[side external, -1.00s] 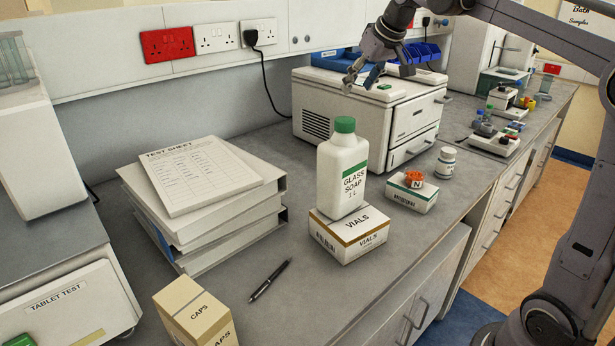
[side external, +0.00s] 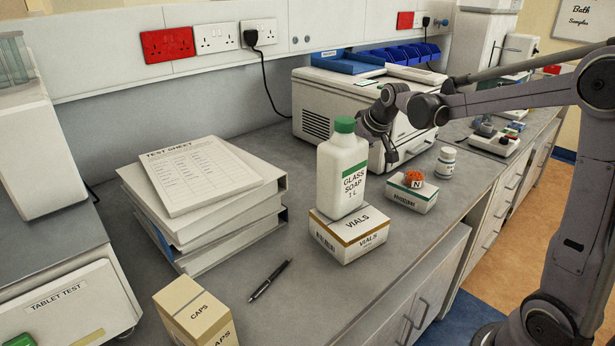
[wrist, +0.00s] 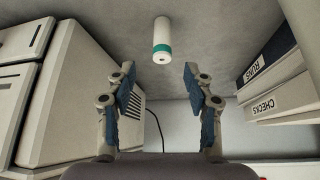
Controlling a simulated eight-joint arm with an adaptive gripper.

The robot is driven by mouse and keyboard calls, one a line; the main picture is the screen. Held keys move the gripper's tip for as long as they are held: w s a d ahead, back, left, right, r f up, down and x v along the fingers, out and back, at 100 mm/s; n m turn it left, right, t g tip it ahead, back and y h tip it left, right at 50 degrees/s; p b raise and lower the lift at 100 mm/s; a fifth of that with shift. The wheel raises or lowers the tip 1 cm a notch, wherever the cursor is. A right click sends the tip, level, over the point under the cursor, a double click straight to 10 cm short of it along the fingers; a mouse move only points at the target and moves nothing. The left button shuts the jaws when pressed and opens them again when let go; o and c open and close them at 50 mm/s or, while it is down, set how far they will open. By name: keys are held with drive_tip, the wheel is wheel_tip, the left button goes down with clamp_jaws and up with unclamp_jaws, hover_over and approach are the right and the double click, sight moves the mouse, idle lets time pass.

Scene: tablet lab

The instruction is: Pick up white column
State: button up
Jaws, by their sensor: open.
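A white column (wrist: 162,42) with a teal band near its close end shows in the wrist view, against the grey bench. It lies ahead of my gripper (wrist: 158,80), roughly centred between the two blue-padded fingers and beyond their tips. The fingers are apart with nothing between them. In the side external view I cannot make out the column. There my gripper (side external: 389,153) hangs in front of the white machine, just right of the soap bottle, partly hidden by it.
The soap bottle (side external: 341,178) stands on the vials box (side external: 349,238). The white machine (side external: 316,107) is behind. A small box (side external: 411,197) with an orange item and a white jar (side external: 446,161) stand to the right. Stacked binders (side external: 228,216) are left; bench before them is partly clear.

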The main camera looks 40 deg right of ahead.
drive_tip(key=shift+x, duration=4.5)
drive_tip(key=shift+a, duration=0.15)
clamp_jaws()
